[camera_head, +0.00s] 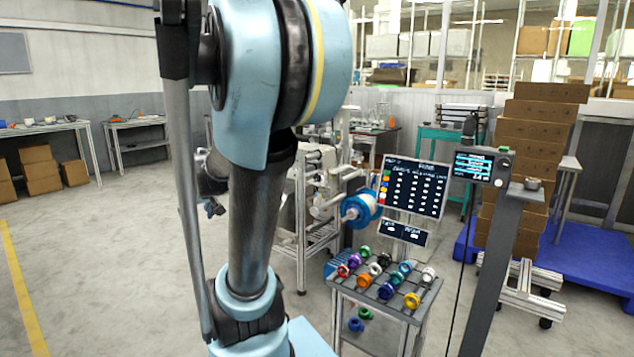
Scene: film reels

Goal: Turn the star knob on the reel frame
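A reel frame of pale metal profiles (318,240) stands in the middle, behind my arm. A blue reel (363,205) sits on its right side, with a pale hub or knob end (350,214) facing me. I cannot make out the star shape of the knob at this size. My arm's large links cover the left part of the frame. A small dark part, likely my wrist and gripper (213,206), shows left of my arm, apart from the reel. Its fingers are too small and covered to read.
A slatted cart (392,305) with several coloured spools stands in front of the reel. A dark board (413,187) rises behind it. A post with a screen (474,166) stands at right. Boxes are stacked on a blue pallet (590,262). The left floor is open.

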